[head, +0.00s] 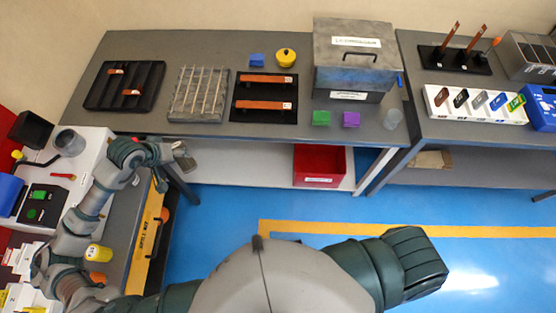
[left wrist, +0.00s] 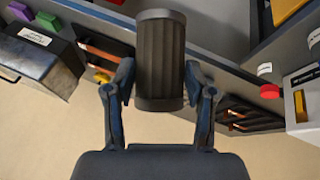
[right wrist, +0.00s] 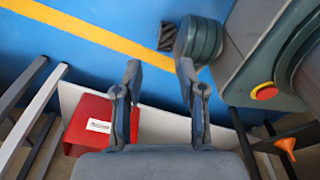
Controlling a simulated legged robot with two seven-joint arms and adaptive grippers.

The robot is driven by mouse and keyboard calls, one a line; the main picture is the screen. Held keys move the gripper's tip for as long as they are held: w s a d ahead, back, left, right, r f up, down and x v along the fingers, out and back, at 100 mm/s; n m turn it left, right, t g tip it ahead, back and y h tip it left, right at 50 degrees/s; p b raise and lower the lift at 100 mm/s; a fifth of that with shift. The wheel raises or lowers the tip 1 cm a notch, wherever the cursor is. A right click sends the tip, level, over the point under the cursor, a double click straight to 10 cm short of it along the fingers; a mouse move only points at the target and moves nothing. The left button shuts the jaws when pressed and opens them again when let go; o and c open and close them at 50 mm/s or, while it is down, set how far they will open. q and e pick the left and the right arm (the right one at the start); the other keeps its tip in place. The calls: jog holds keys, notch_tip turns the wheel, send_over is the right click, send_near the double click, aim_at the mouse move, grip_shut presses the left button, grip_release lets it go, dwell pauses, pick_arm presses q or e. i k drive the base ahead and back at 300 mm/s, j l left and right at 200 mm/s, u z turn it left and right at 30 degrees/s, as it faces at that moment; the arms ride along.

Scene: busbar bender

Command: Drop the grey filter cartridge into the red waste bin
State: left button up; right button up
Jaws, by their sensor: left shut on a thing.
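The grey filter cartridge (left wrist: 160,60) is a dark ribbed cylinder between the two fingers of my left gripper (left wrist: 160,85) in the left wrist view. In the head view the cartridge (head: 184,156) shows at the tip of my left gripper (head: 170,152), near the front left edge of the workbench. The red waste bin (head: 338,180) stands on the low shelf under the bench, to the right of the cartridge and apart from it. It also shows in the right wrist view (right wrist: 88,128). My right gripper (right wrist: 160,85) is open and empty.
The workbench (head: 215,50) carries dark trays, copper bars, a grey lidded box (head: 355,60) and small coloured blocks. Its front edge and legs lie around the bin. A second bench (head: 460,145) stands at right. The blue floor in front is clear.

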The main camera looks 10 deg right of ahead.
aim_at(313, 169)
jog(key=z, duration=1.1)
